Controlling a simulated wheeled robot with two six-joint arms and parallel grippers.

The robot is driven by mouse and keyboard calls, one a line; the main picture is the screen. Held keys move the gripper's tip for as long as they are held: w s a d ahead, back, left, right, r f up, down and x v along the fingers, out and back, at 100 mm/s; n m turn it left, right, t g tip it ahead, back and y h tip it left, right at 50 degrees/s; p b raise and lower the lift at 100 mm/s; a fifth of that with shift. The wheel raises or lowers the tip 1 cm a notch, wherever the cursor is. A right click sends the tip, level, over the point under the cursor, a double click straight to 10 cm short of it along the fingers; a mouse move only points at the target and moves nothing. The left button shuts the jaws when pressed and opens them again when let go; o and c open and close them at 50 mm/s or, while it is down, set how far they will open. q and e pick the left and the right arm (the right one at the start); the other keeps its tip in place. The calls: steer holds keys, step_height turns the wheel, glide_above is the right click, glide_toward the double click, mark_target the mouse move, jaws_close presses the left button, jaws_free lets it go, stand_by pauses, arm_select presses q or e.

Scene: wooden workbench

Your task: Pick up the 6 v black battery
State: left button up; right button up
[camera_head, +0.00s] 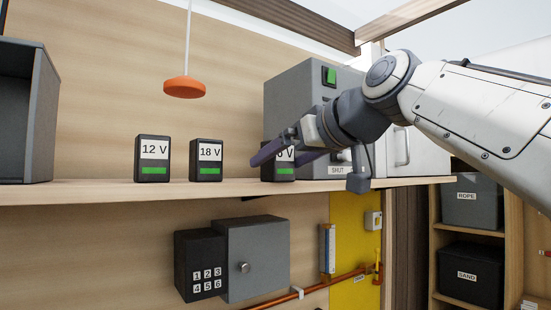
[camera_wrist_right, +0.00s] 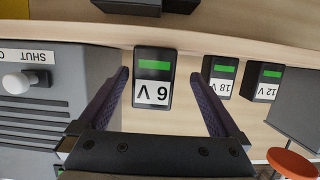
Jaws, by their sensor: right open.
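The 6 V black battery (camera_head: 284,175) stands upright on the wooden shelf, with a white label and a green bar. My right gripper (camera_head: 274,159) is open in front of it and hides part of its label. In the right wrist view the battery (camera_wrist_right: 154,72) appears upside down between the two spread fingers of the gripper (camera_wrist_right: 161,76), with a gap on each side. The fingers do not visibly touch it. My left gripper is in neither view.
The 18 V battery (camera_head: 206,161) and 12 V battery (camera_head: 152,159) stand left of it on the shelf (camera_head: 100,191). A grey cabinet (camera_head: 295,85) stands close on the right. An orange pendant (camera_head: 185,88) hangs above. The shelf further left is clear up to a dark box (camera_head: 42,120).

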mark_target(269, 170)
steer(key=p+x, duration=0.1)
steer(key=x, duration=0.2)
steer(key=p+x, duration=0.1)
steer(key=x, duration=0.1)
steer(key=shift+w+d+f, duration=0.15)
steer(key=shift+w+f, duration=0.05)
steer(key=shift+w, duration=0.3)
steer(key=shift+w+f, duration=0.1)
steer(key=shift+w, duration=0.05)
jaws_close()
